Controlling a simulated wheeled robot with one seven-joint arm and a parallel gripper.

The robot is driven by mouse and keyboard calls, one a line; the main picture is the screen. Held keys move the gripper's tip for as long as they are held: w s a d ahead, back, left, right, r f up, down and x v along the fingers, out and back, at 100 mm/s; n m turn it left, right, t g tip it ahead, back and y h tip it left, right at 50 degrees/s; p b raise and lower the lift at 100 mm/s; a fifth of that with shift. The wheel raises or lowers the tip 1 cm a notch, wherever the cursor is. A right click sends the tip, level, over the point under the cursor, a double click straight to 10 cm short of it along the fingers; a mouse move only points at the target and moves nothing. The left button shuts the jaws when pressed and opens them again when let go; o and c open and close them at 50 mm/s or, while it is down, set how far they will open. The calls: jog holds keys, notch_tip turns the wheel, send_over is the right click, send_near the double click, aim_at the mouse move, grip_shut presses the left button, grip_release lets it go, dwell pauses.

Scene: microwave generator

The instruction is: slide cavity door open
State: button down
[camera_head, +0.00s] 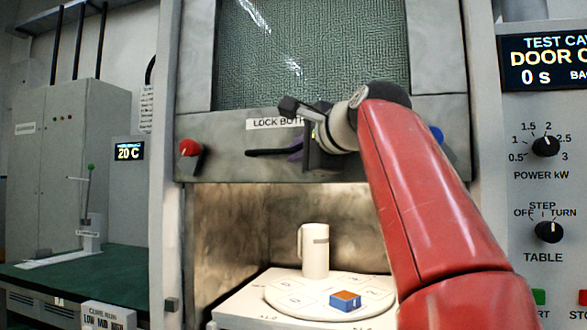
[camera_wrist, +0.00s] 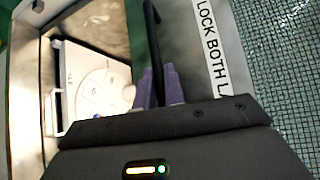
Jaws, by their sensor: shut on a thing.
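The cavity door (camera_head: 222,133) is a grey metal panel with a green mesh window (camera_head: 310,50) and a "LOCK BOTH" label. It stands raised, with the lit cavity (camera_head: 235,225) open below its lower edge. My gripper (camera_head: 297,148) is at the door's lower part, its purple fingers shut on the black bar handle (camera_head: 265,152). In the wrist view my gripper (camera_wrist: 159,88) has a finger on each side of the handle (camera_wrist: 152,30). My arm hides the right part of the handle and door.
In the cavity a turntable (camera_head: 285,300) carries a cream mug (camera_head: 315,255) and a blue block with an orange top (camera_head: 348,300). A red knob (camera_head: 189,148) and a blue knob (camera_head: 437,134) flank the handle. A control panel (camera_head: 545,200) stands at right, a green bench (camera_head: 105,270) at left.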

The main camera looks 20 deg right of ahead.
jog(key=shift+r, duration=0.3)
jog(key=c, duration=1.5)
grip_release()
jog(key=v, duration=0.8)
jog(key=shift+b, duration=0.35)
jog(key=shift+w+f, duration=0.1)
jog(key=shift+f, duration=0.05)
